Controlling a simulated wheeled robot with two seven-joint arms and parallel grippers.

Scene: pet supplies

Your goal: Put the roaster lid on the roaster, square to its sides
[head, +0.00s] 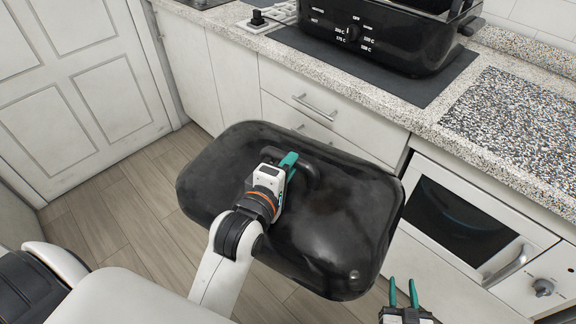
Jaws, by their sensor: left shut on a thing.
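The black roaster lid (330,225) is held in the air in front of the counter, above the floor, in the middle of the head view. My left gripper (290,165) is shut on the lid's handle (305,175). The black roaster (375,38) stands on a dark mat on the counter at the top of the view, with a dial on its front; its top is partly cut off by the frame. The lid is well apart from the roaster, nearer to me and lower in the picture. My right gripper (403,293) is open and empty at the bottom right, beside the lid.
The dark mat (440,88) lies under the roaster on the speckled counter (505,155). A speckled board area (515,110) is to the right. White drawers (305,110) and a built-in oven (465,220) are below the counter. A power strip (262,18) lies left of the roaster.

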